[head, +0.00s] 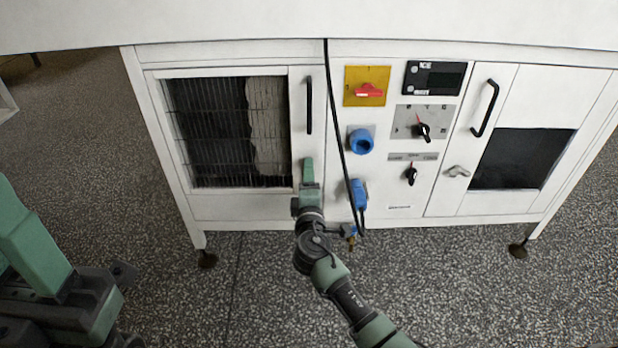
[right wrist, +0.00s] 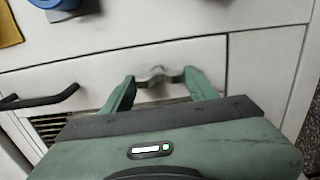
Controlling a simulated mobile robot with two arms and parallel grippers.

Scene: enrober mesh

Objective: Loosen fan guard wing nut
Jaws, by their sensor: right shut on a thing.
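The wing nut (right wrist: 155,76) is a small pale metal piece on a white panel in the right wrist view. My right gripper (right wrist: 158,80) has one green finger on each side of it and is shut on it. In the head view my right gripper (head: 308,168) reaches the white left door just below its black handle, and hides the nut there. The left door has a wire mesh guard (head: 205,125) over a dark opening. Part of my left arm shows at the left edge of the head view; its gripper is out of view.
Right of my gripper are a black cable (head: 340,130), a blue socket (head: 361,141), a blue plug (head: 358,194) and a red switch on a yellow plate (head: 368,90). The right door has a metal latch (head: 457,171). The speckled floor in front is open.

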